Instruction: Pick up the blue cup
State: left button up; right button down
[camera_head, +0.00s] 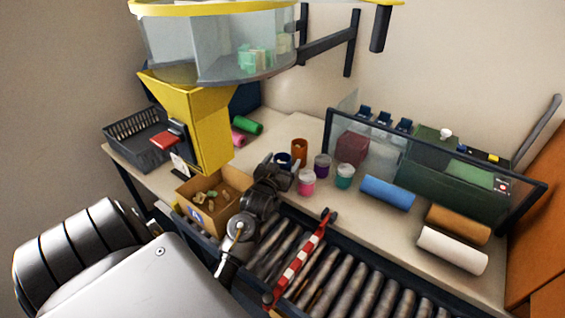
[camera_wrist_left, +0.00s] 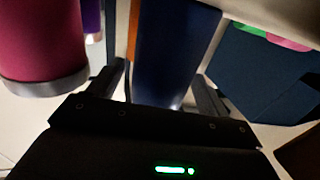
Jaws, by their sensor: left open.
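The dark blue cup (camera_head: 284,158) stands on the table at the left end of a group of cups, partly hidden by my left gripper (camera_head: 277,168) in the head view. In the left wrist view the blue cup (camera_wrist_left: 174,50) rises between the two open fingers of my left gripper (camera_wrist_left: 163,88). The fingers lie on either side of it, and I cannot tell whether they touch it. My right gripper is not in view.
A pink cup (camera_head: 307,184), an orange cup (camera_head: 299,148), a purple cup (camera_head: 322,166) and a teal cup (camera_head: 345,176) stand close by. A carton (camera_head: 208,214) and a yellow hopper (camera_head: 203,120) are left. A roller conveyor (camera_head: 345,275) runs in front.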

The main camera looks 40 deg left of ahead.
pick_arm(q)
jog(key=c, duration=0.9)
jog(key=shift+c, duration=0.8)
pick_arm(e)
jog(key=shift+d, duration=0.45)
